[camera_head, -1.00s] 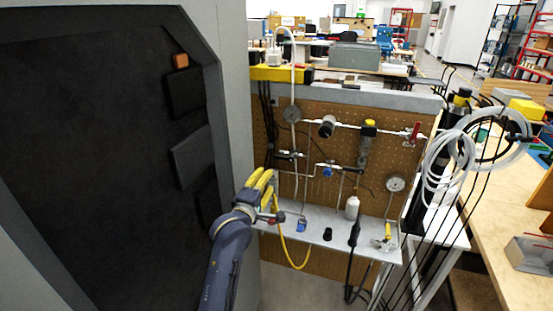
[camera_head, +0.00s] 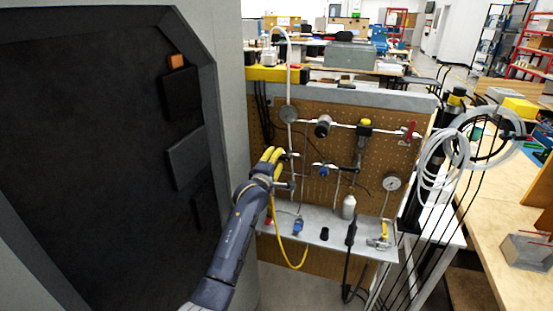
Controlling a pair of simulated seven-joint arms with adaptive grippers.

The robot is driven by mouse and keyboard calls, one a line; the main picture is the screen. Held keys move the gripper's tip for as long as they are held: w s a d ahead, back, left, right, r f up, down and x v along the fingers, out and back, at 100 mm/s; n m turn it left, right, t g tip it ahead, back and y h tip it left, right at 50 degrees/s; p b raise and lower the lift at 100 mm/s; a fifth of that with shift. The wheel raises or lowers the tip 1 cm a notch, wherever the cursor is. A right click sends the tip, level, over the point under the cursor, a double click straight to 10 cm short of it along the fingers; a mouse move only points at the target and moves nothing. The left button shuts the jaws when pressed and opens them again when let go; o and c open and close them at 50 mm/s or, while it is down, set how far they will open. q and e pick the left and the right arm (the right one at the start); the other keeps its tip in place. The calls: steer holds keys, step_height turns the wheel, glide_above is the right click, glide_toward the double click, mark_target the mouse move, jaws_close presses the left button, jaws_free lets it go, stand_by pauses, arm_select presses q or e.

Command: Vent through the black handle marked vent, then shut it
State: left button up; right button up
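The pegboard panel (camera_head: 275,120) carries pipework with gauges and valves. A small dark handle (camera_head: 293,154) sits on the left pipe, just above my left gripper. No vent marking is legible at this size, so I cannot tell which dark handle bears it. My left gripper (camera_head: 290,176) is in front of the left side of the panel, partly hidden by my own arm and yellow hoses. I cannot tell whether its fingers are open or touch anything. My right gripper is not in view.
A blue-handled valve (camera_head: 322,169), a red handle (camera_head: 410,131) and a pressure gauge (camera_head: 392,181) are to the right. A dark cabinet (camera_head: 90,150) bounds the left.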

arm_select(q)
steer(key=shift+w+d, duration=0.15)
steer(key=shift+w, duration=0.35)
steer(key=shift+o, duration=0.2)
jaws_close()
